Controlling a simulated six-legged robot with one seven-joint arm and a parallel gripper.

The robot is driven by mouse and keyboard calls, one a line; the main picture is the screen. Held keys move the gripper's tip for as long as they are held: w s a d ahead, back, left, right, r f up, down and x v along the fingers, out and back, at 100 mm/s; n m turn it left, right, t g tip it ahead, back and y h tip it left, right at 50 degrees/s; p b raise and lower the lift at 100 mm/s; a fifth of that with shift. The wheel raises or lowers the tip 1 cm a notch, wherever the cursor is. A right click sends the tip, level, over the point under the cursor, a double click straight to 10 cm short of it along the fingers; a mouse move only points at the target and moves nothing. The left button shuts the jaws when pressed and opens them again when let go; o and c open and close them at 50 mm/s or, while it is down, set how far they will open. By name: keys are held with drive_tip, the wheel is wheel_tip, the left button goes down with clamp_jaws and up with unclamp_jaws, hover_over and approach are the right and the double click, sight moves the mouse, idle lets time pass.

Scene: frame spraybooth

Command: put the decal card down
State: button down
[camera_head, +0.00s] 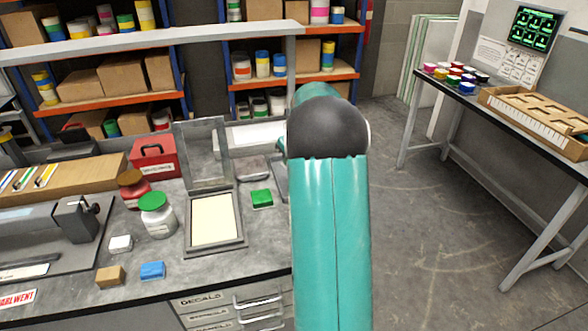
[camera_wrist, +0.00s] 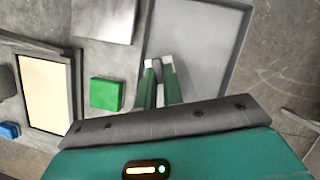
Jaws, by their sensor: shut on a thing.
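My gripper (camera_wrist: 158,63) shows in the wrist view as two green fingers with pale tips. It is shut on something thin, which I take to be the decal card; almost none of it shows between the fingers. The fingertips are over the near left part of a shallow grey tray (camera_wrist: 205,45); I cannot tell the height above it.
A green block (camera_head: 262,198) lies left of the gripper, beside a cream panel in a dark frame (camera_head: 215,221) with a raised lid. A white jar (camera_head: 158,222), a red box (camera_head: 153,157) and small blocks stand farther left. Drawers (camera_head: 205,305) are below the bench.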

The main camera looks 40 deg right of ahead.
drive_tip(key=d+f, duration=0.1)
drive_tip(key=w+d+f, duration=0.1)
drive_tip(key=f, duration=0.1)
drive_tip(key=shift+d+f, duration=0.2)
drive_tip(key=shift+d, duration=0.2)
drive_tip(key=shift+f, duration=1.5)
drive_tip(key=shift+f, duration=0.15)
drive_tip(key=c, duration=1.5)
unclamp_jaws()
